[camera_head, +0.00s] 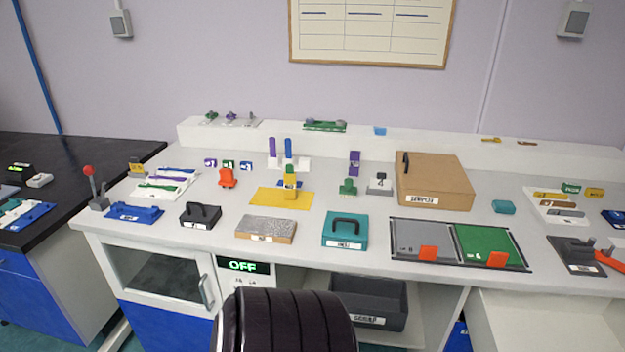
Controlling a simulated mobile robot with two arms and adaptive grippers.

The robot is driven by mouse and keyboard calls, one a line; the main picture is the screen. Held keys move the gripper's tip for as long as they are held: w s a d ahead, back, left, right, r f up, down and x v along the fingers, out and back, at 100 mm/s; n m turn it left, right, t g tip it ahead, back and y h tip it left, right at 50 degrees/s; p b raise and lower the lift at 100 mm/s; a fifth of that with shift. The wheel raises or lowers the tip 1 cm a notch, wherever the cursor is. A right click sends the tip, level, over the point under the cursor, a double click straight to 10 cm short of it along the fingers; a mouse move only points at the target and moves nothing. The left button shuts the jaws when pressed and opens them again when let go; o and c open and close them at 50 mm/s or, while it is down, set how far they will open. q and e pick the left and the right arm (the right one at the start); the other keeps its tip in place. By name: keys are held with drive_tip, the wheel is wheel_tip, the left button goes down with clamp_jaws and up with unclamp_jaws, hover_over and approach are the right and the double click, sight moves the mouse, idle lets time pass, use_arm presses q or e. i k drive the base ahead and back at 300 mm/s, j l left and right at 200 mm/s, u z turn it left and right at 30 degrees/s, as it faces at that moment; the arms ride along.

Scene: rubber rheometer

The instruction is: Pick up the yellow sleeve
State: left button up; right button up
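A small upright yellow piece (291,191), which looks like the yellow sleeve, stands at the yellow mat (266,197) near the middle of the white bench. A green upright piece (290,170) shows just above or behind it; I cannot tell whether they touch. A purple upright piece (272,148) and a blue one (288,149) stand behind on a white base. Neither of my grippers is in view.
In front of the mat are a grey speckled block (266,228), a black handled block (200,214) and a teal handled box (345,230). A cardboard-brown box (434,180) stands to the right. A grey and green panel (487,246) lies at front right.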

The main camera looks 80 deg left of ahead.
sight(289, 178)
drive_tip(key=u, duration=2.65)
drive_tip(key=i+l+z, duration=0.35)
drive_tip(key=i+z, duration=0.15)
drive_tip(key=i, duration=0.15)
